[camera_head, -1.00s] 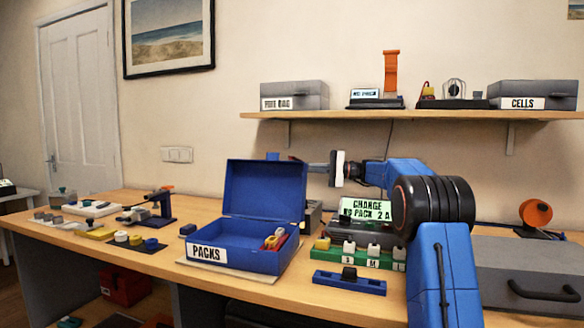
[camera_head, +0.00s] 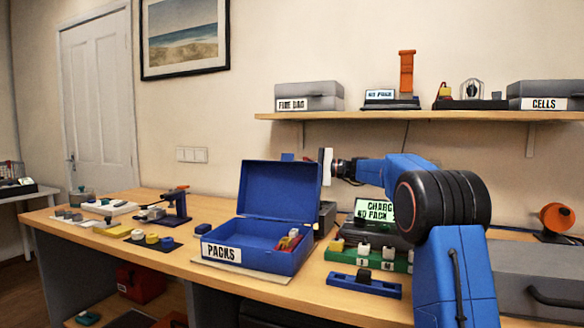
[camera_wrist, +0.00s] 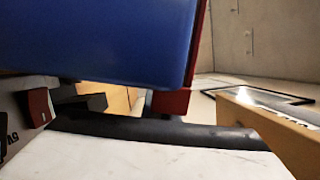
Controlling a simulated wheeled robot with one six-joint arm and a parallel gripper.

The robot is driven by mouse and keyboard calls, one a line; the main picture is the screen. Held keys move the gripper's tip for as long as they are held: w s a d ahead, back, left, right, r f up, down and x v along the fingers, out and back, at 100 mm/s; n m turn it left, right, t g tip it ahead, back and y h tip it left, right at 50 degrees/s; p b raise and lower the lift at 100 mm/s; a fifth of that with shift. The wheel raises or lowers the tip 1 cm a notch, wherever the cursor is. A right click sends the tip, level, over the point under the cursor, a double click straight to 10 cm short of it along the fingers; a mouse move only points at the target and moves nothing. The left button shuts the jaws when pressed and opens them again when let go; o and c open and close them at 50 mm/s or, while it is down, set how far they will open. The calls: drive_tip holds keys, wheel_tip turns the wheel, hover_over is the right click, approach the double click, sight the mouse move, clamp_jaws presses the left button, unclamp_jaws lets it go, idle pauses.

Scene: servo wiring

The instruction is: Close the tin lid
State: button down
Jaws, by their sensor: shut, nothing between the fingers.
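The blue tin (camera_head: 252,258), labelled PACKS, stands on the bench with its lid (camera_head: 280,190) raised roughly upright at the back. Small red and yellow items lie inside it at the right. My gripper (camera_head: 326,167) is at the lid's right edge, near its upper half. In the wrist view a large blue panel (camera_wrist: 100,35) with dark red edging, apparently the lid, fills the upper left, very close. I cannot tell whether the gripper touches it.
A green rack (camera_head: 372,254) and a blue strip (camera_head: 363,285) lie right of the tin. A sign (camera_head: 376,210) stands behind them. Small parts and a blue stand (camera_head: 177,207) are at the left. The shelf (camera_head: 420,115) is above.

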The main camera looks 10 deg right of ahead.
drive_tip(key=shift+s, duration=0.1)
idle(0.3)
drive_tip(key=shift+s+a+r+n, duration=0.3)
drive_tip(key=shift+s+r, duration=0.05)
drive_tip(key=s+a+r+n+h, duration=0.3)
drive_tip(key=s+a+n, duration=0.65)
drive_tip(key=s, duration=0.55)
drive_tip(key=s+a+f+n+t+h, duration=0.1)
drive_tip(key=s+a+f+n, duration=0.6)
drive_tip(key=s+f, duration=0.3)
drive_tip(key=shift+s+a+f+t+h, duration=0.15)
drive_tip(key=shift+s+f+t+h, duration=0.2)
drive_tip(key=shift+f, duration=1.1)
drive_tip(key=shift+w+f, duration=0.1)
drive_tip(key=shift+f, duration=0.05)
